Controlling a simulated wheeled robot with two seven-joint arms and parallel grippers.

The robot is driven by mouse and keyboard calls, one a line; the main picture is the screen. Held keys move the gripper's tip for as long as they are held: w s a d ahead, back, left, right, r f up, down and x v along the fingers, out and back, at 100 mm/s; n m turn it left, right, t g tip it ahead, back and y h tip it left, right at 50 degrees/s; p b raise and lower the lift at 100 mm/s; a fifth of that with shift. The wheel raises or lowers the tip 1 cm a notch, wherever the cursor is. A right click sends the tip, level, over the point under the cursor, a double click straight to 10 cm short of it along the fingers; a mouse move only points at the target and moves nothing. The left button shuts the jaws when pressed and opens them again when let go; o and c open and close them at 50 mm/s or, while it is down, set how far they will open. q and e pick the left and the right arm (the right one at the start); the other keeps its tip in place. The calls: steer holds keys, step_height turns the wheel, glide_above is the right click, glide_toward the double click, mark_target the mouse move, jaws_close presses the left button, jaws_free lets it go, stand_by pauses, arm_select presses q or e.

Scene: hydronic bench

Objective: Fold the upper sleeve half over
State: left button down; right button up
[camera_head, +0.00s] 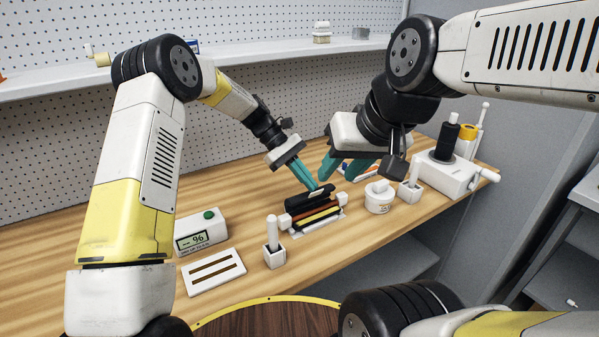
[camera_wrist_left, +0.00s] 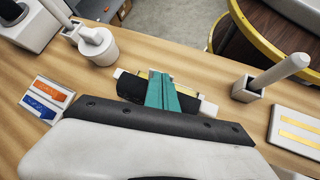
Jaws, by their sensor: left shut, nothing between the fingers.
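The black upper sleeve half (camera_head: 298,201) stands raised along the far side of a small white holder (camera_head: 318,228) on the bench. Dark, red and yellow strips show in front of it. In the left wrist view the black half (camera_wrist_left: 130,87) lies under my fingers. My left gripper (camera_head: 312,186) is shut and empty, its teal fingertips at the top of the black half; they also show in the left wrist view (camera_wrist_left: 161,92). Contact is hard to tell. My right gripper (camera_head: 336,176) appears just right of the left one, its teal fingers apart and empty.
A percent meter (camera_head: 202,236), a slotted white plate (camera_head: 214,271) and a holder with a white stick (camera_head: 273,248) stand left. A white tub (camera_head: 379,197) and a white block with a black bottle (camera_head: 446,172) stand right. Bare wood lies at far left.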

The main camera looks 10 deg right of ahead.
mark_target(316, 218)
arm_select(q)
steer(key=shift+s+f, duration=0.1)
steer(key=shift+s+d+f, duration=0.25)
steer(key=shift+s+f, duration=0.15)
steer(key=shift+s, duration=0.15)
steer(key=shift+s+d+f, duration=0.25)
steer(key=shift+s+f, duration=0.15)
steer(key=shift+s, duration=0.1)
steer(key=shift+s+d+f, duration=0.15)
steer(key=shift+s+f, duration=0.25)
steer(key=shift+f, duration=0.25)
steer(key=shift+s+d+f, duration=0.15)
steer(key=shift+s+f, duration=0.25)
steer(key=shift+f, duration=0.35)
steer(key=shift+s+f, duration=0.15)
steer(key=shift+f, duration=0.7)
steer(key=shift+v, duration=4)
